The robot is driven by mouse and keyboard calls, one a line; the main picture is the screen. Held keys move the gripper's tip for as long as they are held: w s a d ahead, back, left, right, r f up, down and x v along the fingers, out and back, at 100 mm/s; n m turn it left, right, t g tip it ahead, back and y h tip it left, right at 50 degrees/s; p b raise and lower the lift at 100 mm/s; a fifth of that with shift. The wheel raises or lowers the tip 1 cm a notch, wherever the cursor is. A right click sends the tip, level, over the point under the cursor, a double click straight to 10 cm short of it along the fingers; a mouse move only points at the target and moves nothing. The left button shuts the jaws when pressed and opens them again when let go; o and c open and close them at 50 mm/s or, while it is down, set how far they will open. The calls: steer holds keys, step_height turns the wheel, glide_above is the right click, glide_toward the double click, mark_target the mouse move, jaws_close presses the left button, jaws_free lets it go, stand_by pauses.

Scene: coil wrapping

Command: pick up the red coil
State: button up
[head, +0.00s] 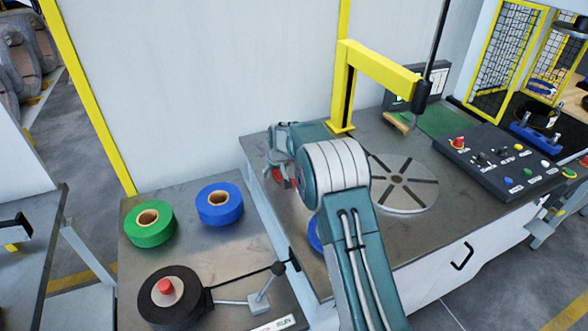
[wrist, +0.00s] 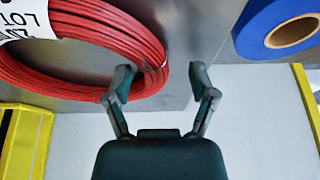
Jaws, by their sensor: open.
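The red coil (wrist: 88,45) is a thick ring of wound red strands with a white printed label. It fills the upper left of the wrist view on a grey metal surface. In the head view only a small red part (head: 283,177) shows, mostly hidden by my gripper (head: 281,172) and arm. My gripper is open in the wrist view (wrist: 161,75). Its left finger overlaps the coil's right side in the picture, and its right finger is over bare metal. Nothing is held. I cannot tell whether the left finger touches the coil.
A green roll (head: 149,228) and a blue roll (head: 221,208) lie on the left table, near a black reel (head: 172,298). Part of another blue object (head: 314,236) shows beside my arm. A slotted disc (head: 398,183), yellow post (head: 345,95) and control panel (head: 500,160) are rightward.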

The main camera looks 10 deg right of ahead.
steer(key=shift+d, duration=0.15)
steer(key=shift+d, duration=0.1)
steer(key=c, duration=0.4)
jaws_close()
